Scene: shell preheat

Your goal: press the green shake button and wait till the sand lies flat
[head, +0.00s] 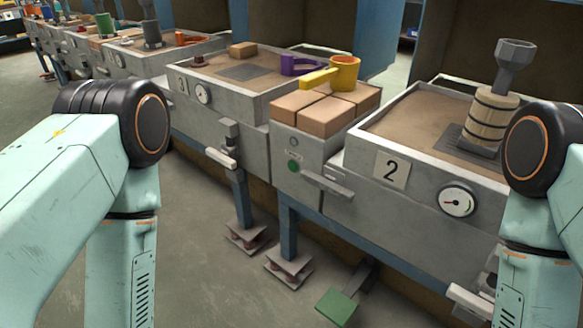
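A small round green button (293,167) sits on the front of the grey control box between two sand bins, with a small lettered label above it. A wooden keg-like vessel (487,118) with dark hoops stands on a dark grate in that bin, and my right arm hides part of the bin. A green foot pedal (337,307) is low near the floor. Both my arms reach down out of the picture, and neither gripper shows.
A lever (326,183) sticks out beside the button. The bin marked 3 (181,84) stands to the left.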

